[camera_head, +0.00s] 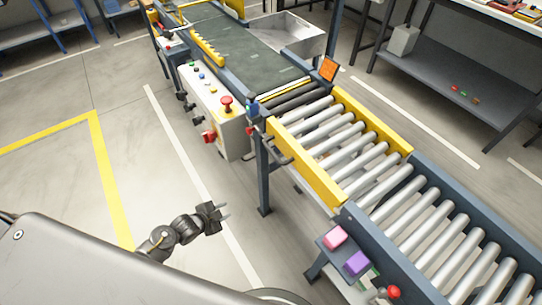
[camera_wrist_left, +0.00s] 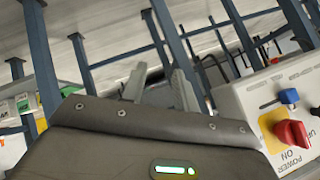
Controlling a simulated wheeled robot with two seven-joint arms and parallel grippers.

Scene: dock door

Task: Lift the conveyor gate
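The conveyor gate (camera_head: 306,168) is a roller section with yellow side rails, lying level in line with the conveyor in the head view. A dark handle (camera_head: 279,153) sticks out from its near rail, close to the end by the control box. My left gripper (camera_head: 224,211) is low over the floor, left of the gate and apart from it. Its two fingers stand apart and empty; they also show in the left wrist view (camera_wrist_left: 160,88), with blue-grey legs behind them. My right gripper is not in view.
A control box (camera_head: 215,105) with a red button and red switch stands left of the gate; it shows close at right in the wrist view. A small shelf with a pink block (camera_head: 335,237) and purple block (camera_head: 357,263) juts out below the rollers. Floor around my left gripper is clear.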

